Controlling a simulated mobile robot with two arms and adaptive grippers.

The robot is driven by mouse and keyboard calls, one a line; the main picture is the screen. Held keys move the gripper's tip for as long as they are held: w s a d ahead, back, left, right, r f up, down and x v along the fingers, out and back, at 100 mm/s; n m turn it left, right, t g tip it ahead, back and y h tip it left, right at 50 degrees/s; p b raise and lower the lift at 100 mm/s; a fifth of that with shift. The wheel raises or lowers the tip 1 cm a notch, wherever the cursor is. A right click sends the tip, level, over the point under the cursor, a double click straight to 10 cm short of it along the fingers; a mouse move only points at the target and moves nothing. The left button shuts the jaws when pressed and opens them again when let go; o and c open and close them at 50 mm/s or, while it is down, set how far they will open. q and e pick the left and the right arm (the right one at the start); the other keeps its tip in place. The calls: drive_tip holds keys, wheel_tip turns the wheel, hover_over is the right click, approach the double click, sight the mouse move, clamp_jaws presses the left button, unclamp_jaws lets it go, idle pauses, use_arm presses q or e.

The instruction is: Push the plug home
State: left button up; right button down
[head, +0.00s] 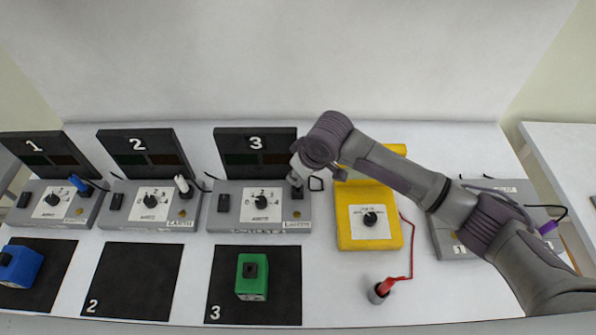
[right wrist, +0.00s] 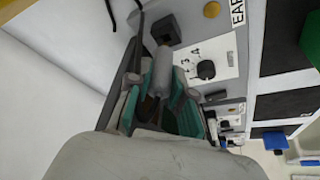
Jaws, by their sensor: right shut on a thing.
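My right gripper (head: 296,178) is over the right end of the grey box of station 3 (head: 232,226) in the head view. In the right wrist view its teal-padded fingers (right wrist: 162,105) are shut around a grey plug (right wrist: 161,70). Behind the plug in that view are a dial (right wrist: 206,70) and a black block (right wrist: 167,30). In the head view the gripper hides most of the plug, and how deep it sits cannot be told. My left gripper is not in view.
Station 2 has a white plug (head: 182,184) and station 1 a blue one (head: 79,183). A yellow box (head: 370,238) stands close to the right, with a red lead to a red plug (head: 385,286) in front. A green block (head: 252,277) lies on mat 3 (head: 287,290).

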idle(0.4)
drive_tip(key=shift+p, duration=0.45)
idle(0.6)
drive_tip(key=shift+p, duration=0.45)
drive_tip(key=shift+f+b, duration=0.35)
drive_tip(key=shift+f, duration=1.15)
drive_tip(key=c, duration=1)
unclamp_jaws()
drive_tip(key=shift+o, duration=0.2)
drive_tip(key=shift+r, duration=0.15)
